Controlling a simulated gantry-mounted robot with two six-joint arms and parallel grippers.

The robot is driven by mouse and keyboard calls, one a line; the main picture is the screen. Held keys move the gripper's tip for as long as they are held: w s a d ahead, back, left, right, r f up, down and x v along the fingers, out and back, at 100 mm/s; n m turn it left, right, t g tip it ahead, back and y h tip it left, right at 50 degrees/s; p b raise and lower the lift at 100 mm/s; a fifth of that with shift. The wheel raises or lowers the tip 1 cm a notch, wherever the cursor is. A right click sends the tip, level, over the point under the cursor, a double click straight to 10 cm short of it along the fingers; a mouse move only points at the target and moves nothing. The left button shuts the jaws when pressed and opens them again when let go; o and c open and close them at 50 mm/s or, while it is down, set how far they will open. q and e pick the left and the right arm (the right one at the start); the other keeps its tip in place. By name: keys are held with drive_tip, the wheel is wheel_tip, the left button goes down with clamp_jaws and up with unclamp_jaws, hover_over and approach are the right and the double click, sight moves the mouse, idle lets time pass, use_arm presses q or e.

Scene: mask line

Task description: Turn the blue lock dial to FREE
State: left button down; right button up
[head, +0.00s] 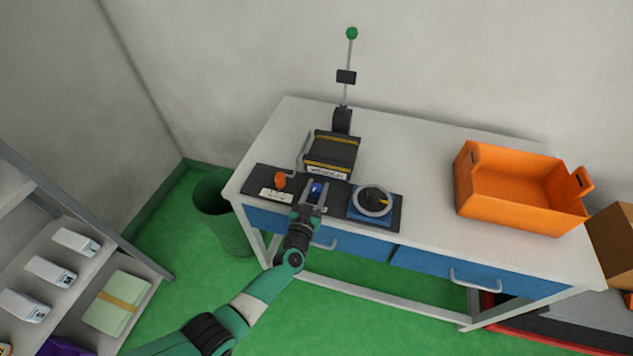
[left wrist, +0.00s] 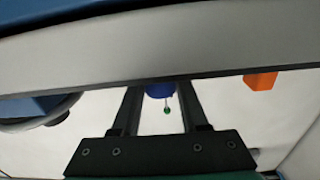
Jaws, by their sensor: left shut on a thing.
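The blue lock dial (head: 316,188) is a small blue knob on the dark control panel (head: 258,178) at the front left of the workbench. My left gripper (head: 315,192) reaches it from the front, with its two fingers on either side of the knob, and is shut on it. In the left wrist view the blue dial (left wrist: 159,90) shows between the two fingers, partly cut off by a pale edge. The dial's markings, including FREE, cannot be read, so its setting cannot be told. My right gripper is not in view.
An orange knob (head: 280,180) stands left of the dial, and a grey ring on a blue base (head: 358,210) stands right of it. A black machine with yellow stripes (head: 331,148) is behind. An orange crate (head: 465,190) stands on the right; bare tabletop (head: 420,170) lies between.

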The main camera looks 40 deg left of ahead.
use_arm(q)
drive_tip(key=shift+w+d+r+n+g+y, duration=0.1)
drive_tip(key=shift+r+n+g+y, duration=0.1)
drive_tip(key=shift+n+g+y, duration=0.35)
drive_tip(key=shift+f+n+y, duration=0.2)
drive_tip(key=shift+n+y, duration=0.15)
drive_tip(key=shift+y, duration=0.4)
drive_tip(key=n+g+y+b, duration=0.1)
drive_tip(key=g+b, duration=0.1)
drive_tip(key=n+g+y+b, duration=0.2)
drive_tip(key=b, duration=0.1)
drive_tip(key=n+g+y+b, duration=0.1)
drive_tip(key=g+y+b, duration=0.1)
drive_tip(key=shift+f+n, duration=0.3)
drive_tip(key=shift+r+n+g+b, duration=0.25)
drive_tip(key=shift+n+g+b, duration=0.1)
drive_tip(key=shift+b, duration=0.3)
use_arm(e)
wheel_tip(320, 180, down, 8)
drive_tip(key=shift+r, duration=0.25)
use_arm(q)
drive_tip(key=shift+c, duration=2.1)
unclamp_jaws()
